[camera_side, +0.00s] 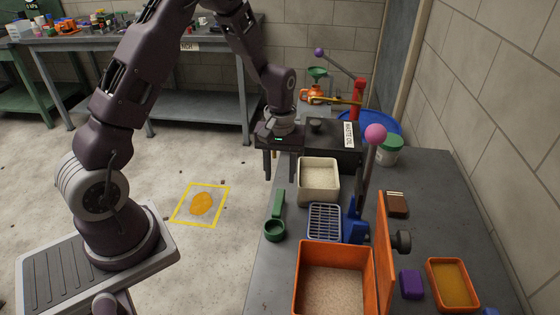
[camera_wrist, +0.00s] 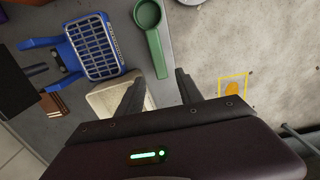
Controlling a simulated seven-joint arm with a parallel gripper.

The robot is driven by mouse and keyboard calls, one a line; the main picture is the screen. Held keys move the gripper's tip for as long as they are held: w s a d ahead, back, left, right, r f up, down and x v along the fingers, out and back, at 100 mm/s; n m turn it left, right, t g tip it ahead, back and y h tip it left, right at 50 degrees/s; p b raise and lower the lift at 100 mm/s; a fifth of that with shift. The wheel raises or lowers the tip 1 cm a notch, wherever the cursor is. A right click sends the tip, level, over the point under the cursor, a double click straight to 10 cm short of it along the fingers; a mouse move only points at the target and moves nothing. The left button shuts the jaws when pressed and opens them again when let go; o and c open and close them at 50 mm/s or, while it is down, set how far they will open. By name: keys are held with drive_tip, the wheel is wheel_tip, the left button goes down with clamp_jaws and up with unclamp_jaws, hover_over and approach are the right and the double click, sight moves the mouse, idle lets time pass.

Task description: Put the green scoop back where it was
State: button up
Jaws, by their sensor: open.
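The green scoop (camera_side: 278,207) lies on the grey bench near its left edge, bowl toward the side camera and handle pointing away. It also shows in the wrist view (camera_wrist: 157,50), with the end of its handle between my fingertips in the picture. My gripper (camera_side: 281,174) is open and empty, pointing down beyond the handle end in the side view. In the wrist view my gripper (camera_wrist: 160,77) shows both fingers spread apart. I cannot tell its exact height above the handle.
A cream bin (camera_side: 304,190) of pale grains stands close right of my gripper. A blue rack (camera_side: 324,222) with a tall pink-knobbed lever and an orange bin (camera_side: 298,285) with a raised lid stand nearby. A dark box (camera_side: 333,135) is behind. The floor lies left of the bench edge.

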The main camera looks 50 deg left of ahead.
drive_tip(key=s+d+r+m+t, duration=0.1)
drive_tip(key=s+d+r+m, duration=0.2)
drive_tip(key=r, duration=0.7)
drive_tip(key=s+d+r+m+t, duration=0.1)
drive_tip(key=s+d+r+t, duration=0.1)
drive_tip(key=s+r, duration=0.5)
drive_tip(key=s+d+r+m+t, duration=0.2)
drive_tip(key=s+r+m, duration=0.3)
drive_tip(key=s, duration=0.7)
drive_tip(key=shift+d+r+t, duration=0.4)
drive_tip(key=shift+d+r, duration=0.1)
drive_tip(key=shift+r, duration=0.2)
